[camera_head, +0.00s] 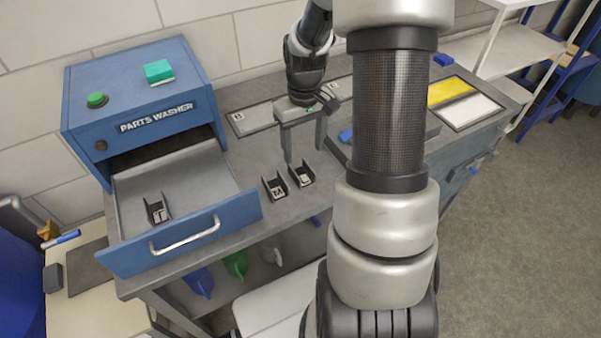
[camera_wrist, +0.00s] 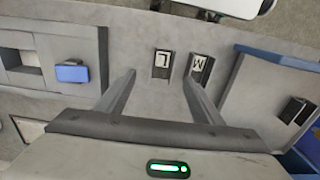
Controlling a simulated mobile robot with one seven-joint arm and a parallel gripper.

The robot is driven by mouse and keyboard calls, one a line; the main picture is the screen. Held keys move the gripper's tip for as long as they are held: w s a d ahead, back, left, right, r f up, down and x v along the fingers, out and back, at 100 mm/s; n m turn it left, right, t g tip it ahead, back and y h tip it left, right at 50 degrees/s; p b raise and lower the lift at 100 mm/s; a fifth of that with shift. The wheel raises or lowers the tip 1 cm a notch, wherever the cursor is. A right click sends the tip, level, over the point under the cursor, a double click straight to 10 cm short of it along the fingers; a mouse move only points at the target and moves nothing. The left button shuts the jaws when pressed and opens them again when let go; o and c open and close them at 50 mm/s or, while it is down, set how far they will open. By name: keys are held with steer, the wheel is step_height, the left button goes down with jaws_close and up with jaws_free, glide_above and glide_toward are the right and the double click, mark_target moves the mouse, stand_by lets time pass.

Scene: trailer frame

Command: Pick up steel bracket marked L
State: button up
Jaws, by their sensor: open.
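The steel bracket marked L (camera_wrist: 163,64) is a small dark open channel with a white label, lying on the grey bench. In the head view it is the right one (camera_head: 301,175) of two brackets side by side, its letter hard to read there. The bracket marked M (camera_wrist: 200,68) lies close beside it, also in the head view (camera_head: 276,188). My gripper (camera_head: 304,154) is open and empty, pointing down above the bench near the L bracket. In the wrist view its fingertips (camera_wrist: 158,77) are apart, with the L bracket beyond the gap between them.
A third bracket (camera_head: 157,211) sits in the open drawer (camera_head: 200,165) of the blue parts washer (camera_head: 135,110); its letter is unclear. The drawer's blue front (camera_head: 190,236) stands left of the brackets. Flat trays (camera_head: 249,119) lie behind, and a blue item (camera_wrist: 72,73) rests beside a holder.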

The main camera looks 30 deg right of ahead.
mark_target(302, 178)
steer(key=f, duration=0.9)
steer(key=shift+a, duration=0.25)
steer(key=shift+c, duration=0.2)
steer(key=c, duration=1.3)
